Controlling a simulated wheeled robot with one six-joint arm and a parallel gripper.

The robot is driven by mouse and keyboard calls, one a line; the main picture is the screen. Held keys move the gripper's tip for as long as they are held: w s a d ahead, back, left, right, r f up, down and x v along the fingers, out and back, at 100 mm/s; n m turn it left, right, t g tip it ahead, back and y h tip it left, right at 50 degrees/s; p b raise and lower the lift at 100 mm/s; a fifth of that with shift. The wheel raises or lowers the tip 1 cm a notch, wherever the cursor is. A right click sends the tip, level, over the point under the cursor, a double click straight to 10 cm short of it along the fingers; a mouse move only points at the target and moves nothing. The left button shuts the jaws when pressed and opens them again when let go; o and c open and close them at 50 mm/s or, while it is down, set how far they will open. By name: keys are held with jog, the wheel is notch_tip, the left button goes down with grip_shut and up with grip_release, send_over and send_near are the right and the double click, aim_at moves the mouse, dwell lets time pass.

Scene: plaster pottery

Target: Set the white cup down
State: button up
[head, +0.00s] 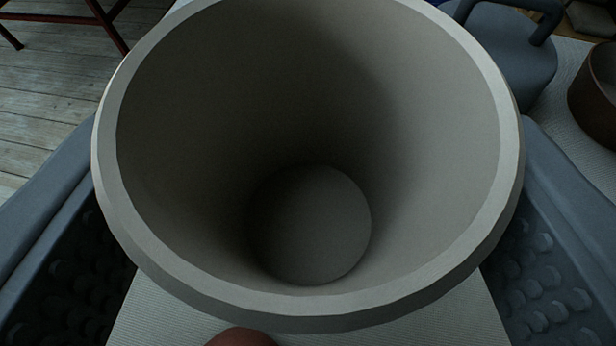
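The white cup (310,310) fills the middle of the head view, and I look down through its wide mouth to its round, shadowed bottom. It is empty. My gripper (308,145) has one grey finger with a studded pad on each side of the cup, and it appears shut on the cup. The rim hides where the pads meet the wall. The underside of the cup is hidden, so I cannot tell whether it touches the surface below.
A pale ribbed cloth (455,322) lies below. A blue-grey vessel with a handle (507,58) stands at the upper right, beside a brown bowl (590,105). A reddish-brown rounded thing (240,338) shows at the bottom edge. Red legs (62,18) stand on the plank floor (45,85) at upper left.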

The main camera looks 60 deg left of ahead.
aim_at(311, 245)
notch_tip(311, 245, down, 9)
jog(key=shift+d, duration=0.1)
dwell(0.4)
jog(key=o, duration=1.1)
jog(key=shift+f, duration=0.15)
jog(key=shift+c, duration=0.2)
jog(key=shift+d+r, duration=0.15)
jog(key=shift+r, duration=0.1)
jog(key=v, duration=1.1)
jog(key=shift+s+d, duration=0.2)
jog(key=shift+d, duration=0.05)
jog(key=shift+r, duration=0.1)
